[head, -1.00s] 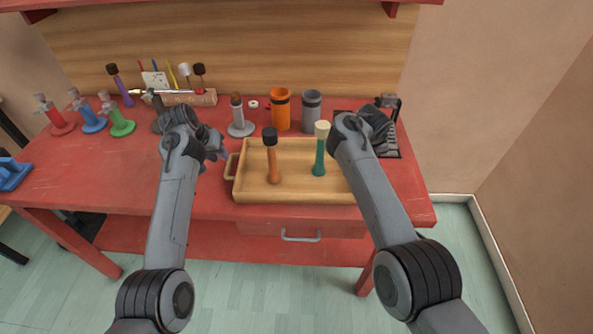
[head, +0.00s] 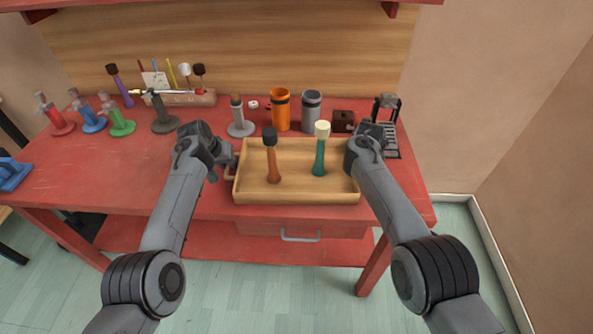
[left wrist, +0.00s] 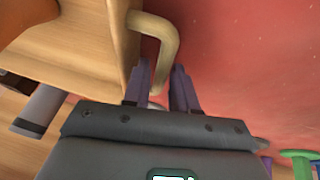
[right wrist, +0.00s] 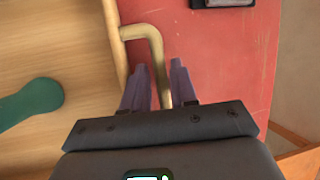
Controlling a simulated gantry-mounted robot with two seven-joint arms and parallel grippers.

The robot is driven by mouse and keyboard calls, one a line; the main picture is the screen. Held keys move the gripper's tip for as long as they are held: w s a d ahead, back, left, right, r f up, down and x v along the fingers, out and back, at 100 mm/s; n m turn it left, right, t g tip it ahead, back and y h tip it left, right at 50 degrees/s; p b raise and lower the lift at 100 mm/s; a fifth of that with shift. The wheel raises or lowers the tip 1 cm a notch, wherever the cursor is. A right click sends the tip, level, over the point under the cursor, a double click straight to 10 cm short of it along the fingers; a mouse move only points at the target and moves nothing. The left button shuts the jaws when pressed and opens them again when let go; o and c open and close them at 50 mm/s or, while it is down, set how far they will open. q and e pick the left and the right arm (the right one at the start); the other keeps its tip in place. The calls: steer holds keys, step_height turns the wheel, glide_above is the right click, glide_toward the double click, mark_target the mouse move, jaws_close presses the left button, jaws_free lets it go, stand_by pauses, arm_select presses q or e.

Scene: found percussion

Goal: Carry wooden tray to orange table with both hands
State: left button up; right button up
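The wooden tray (head: 297,197) sits flat on the red table (head: 110,165). It holds an orange mallet (head: 273,165) with a dark head and a green mallet (head: 319,160) with a cream head, both standing upright. My left gripper (left wrist: 163,85) is at the tray's left handle (left wrist: 165,40), its two fingers apart with the handle between them. My right gripper (right wrist: 158,85) is at the right handle (right wrist: 150,38), fingers also apart on either side of it. My right arm hides that handle in the head view. I cannot identify an orange table.
An orange cup (head: 280,110), a grey cup (head: 311,112) and a grey stand (head: 240,120) are behind the tray. A brown box (head: 344,121) and a dark metal device (head: 388,110) stand at back right. Red, blue and green clamp-like things (head: 118,120) stand at the left.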

arm_select(q)
jaws_close()
arm_select(e)
jaws_close()
arm_select(q)
steer(key=shift+r, duration=0.2)
arm_select(e)
steer(key=shift+r, duration=0.2)
